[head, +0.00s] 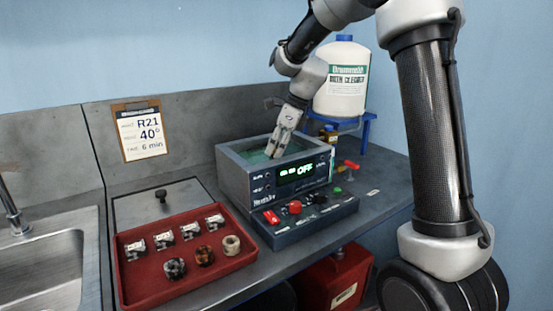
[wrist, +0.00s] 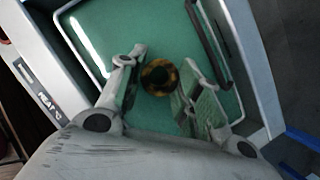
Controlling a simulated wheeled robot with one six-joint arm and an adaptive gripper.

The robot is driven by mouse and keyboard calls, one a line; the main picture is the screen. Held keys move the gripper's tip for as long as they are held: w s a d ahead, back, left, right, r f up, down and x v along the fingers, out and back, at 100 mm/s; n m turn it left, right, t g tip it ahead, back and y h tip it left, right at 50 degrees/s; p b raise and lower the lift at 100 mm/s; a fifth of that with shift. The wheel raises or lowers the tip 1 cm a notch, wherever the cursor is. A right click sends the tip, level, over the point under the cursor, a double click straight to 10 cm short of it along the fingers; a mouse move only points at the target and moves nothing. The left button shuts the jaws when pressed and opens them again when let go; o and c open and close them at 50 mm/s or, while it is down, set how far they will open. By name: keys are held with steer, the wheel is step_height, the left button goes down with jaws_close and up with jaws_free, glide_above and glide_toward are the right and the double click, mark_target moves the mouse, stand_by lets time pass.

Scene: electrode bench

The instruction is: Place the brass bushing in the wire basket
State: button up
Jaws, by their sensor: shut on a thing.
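My gripper (head: 272,152) points down into the open top of the grey bath unit (head: 232,165). In the wrist view my gripper (wrist: 165,62) has its two fingers on either side of a round, brass and dark mottled bushing (wrist: 158,66) with a dark centre hole. It is shut on this bushing, above the green bath interior. The head view does not show the bushing, as the fingers and bath wall hide it. The wire basket cannot be made out clearly; a dark bar (wrist: 207,40) shows inside the bath at the right in the wrist view.
A red tray (head: 133,293) at the left holds several metal blocks and three rings, one of them brown mottled (head: 205,255). A control panel (head: 310,215) with knobs fronts the bath. A white jug (head: 341,95) on a blue stand (head: 368,122) is behind; a sink (head: 50,262) is far left.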

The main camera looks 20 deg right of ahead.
steer(key=shift+f, duration=1.85)
steer(key=shift+f, duration=0.1)
steer(key=o, duration=1.1)
steer(key=shift+o, duration=0.2)
